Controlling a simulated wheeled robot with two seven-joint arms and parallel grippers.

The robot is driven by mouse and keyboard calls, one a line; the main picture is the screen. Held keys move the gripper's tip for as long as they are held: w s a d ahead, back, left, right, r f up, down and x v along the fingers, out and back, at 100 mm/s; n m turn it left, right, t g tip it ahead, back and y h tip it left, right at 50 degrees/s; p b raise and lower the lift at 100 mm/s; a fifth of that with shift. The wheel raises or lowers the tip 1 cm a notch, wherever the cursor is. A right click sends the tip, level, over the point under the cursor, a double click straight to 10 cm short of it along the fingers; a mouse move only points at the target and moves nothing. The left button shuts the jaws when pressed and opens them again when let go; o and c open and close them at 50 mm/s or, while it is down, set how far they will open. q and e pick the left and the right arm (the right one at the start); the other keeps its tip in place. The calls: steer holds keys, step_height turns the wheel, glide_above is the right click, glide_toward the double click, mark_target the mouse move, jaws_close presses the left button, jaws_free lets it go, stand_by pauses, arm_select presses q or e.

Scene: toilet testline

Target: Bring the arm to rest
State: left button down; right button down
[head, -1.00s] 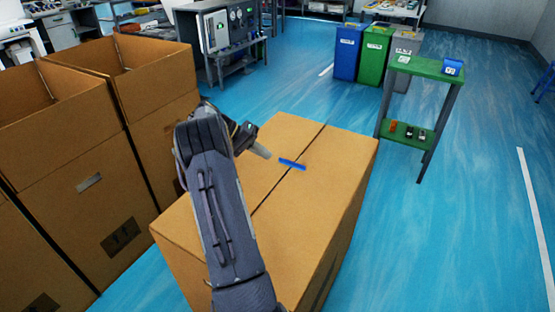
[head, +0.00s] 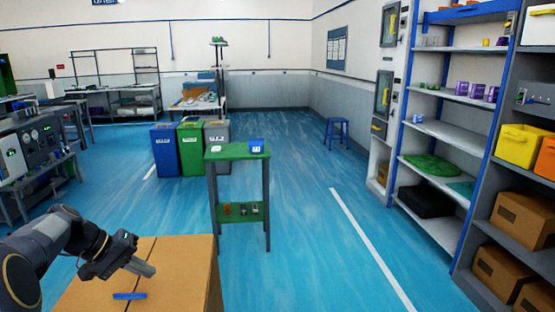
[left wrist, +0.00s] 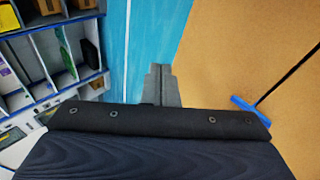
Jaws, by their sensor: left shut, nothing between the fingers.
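My left arm comes in from the left in the head view. Its left gripper (head: 140,268) is shut and empty, above the closed cardboard box (head: 185,275). In the left wrist view the shut fingers (left wrist: 162,85) point away over the box's edge, with box top on the right and blue floor beyond. A blue strip (head: 130,296) lies on the box top near the gripper, apart from it. The strip also shows in the left wrist view (left wrist: 250,110). My right gripper is not in view.
A green-topped stand (head: 238,151) is just beyond the box. Blue, green and grey bins stand behind it. Shelves (head: 440,130) with boxes and bins line the right. A blue stool (head: 337,132) is farther back. Open blue floor (head: 310,240) lies between the stand and shelves.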

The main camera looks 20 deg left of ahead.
arm_select(q)
steer(key=s+d+r+m+g+p, duration=0.15)
steer(key=d+r, duration=0.35)
steer(key=d, duration=0.7)
steer(key=s+d+f+m+y+p, duration=0.1)
steer(key=s+d+m+p, duration=0.1)
steer(key=s+d, duration=0.5)
steer(key=s+d+f+m+t+p, duration=0.1)
steer(key=s+d+m+p, duration=0.1)
steer(key=s+d, duration=0.5)
steer(key=d, duration=0.3)
steer(key=shift+f+m+y, duration=0.3)
steer(key=shift+m+y, duration=0.05)
steer(key=shift+y, duration=0.05)
